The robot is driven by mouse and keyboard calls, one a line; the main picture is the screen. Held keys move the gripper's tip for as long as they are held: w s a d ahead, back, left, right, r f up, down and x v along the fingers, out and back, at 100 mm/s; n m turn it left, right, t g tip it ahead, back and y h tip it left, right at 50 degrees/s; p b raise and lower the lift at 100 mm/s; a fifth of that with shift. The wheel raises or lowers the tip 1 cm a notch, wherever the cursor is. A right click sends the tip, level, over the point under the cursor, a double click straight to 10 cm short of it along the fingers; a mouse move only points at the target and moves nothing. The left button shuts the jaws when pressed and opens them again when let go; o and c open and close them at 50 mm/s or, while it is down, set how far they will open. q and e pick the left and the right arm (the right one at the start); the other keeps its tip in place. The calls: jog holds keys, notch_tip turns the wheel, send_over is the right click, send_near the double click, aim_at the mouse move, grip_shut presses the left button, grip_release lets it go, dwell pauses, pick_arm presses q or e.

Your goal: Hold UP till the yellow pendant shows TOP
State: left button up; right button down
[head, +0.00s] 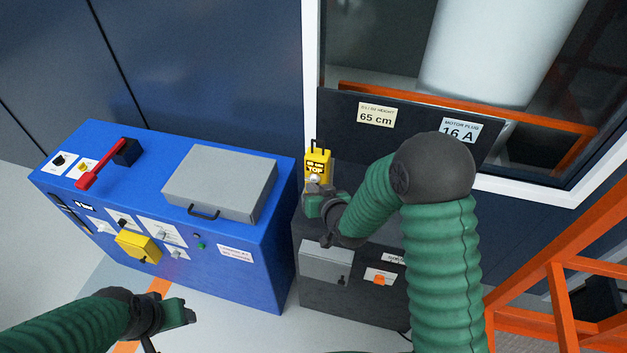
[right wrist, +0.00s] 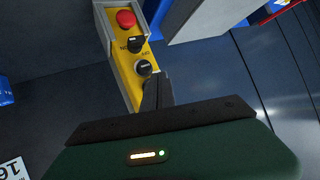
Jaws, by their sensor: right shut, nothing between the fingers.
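The yellow pendant (head: 318,158) stands upright on the dark cabinet at the window's left edge. Its display reads TOP on the lower line; the upper line is too small to read surely. In the right wrist view the pendant (right wrist: 124,75) shows a red round button and two black knobs on its yellow face. My right gripper (head: 314,186) is shut with nothing in it, at the pendant's lower front. Its dark fingertips (right wrist: 157,93) cover the lower end of the face; contact there cannot be told. My left gripper (head: 188,312) is low at front left, away from the pendant, its jaws unclear.
A blue cabinet (head: 255,262) with a red lever (head: 101,163) and a grey lidded box (head: 222,178) stands left. The dark cabinet (head: 345,300) is below the pendant. Signs read 65 cm (head: 376,115) and 16 A (head: 458,130). Orange railing (head: 557,300) stands right.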

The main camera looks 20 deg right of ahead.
jog(key=shift+w+d, duration=0.3)
jog(key=shift+w, duration=0.15)
dwell(2.1)
jog(key=shift+s+a, duration=0.55)
jog(key=shift+s, duration=0.25)
jog(key=s+a, duration=0.1)
jog(key=s, duration=0.1)
jog(key=s+a+b, duration=0.1)
jog(key=s, duration=0.1)
jog(key=shift+a, duration=0.4)
jog(key=shift+s, duration=0.1)
dwell(1.4)
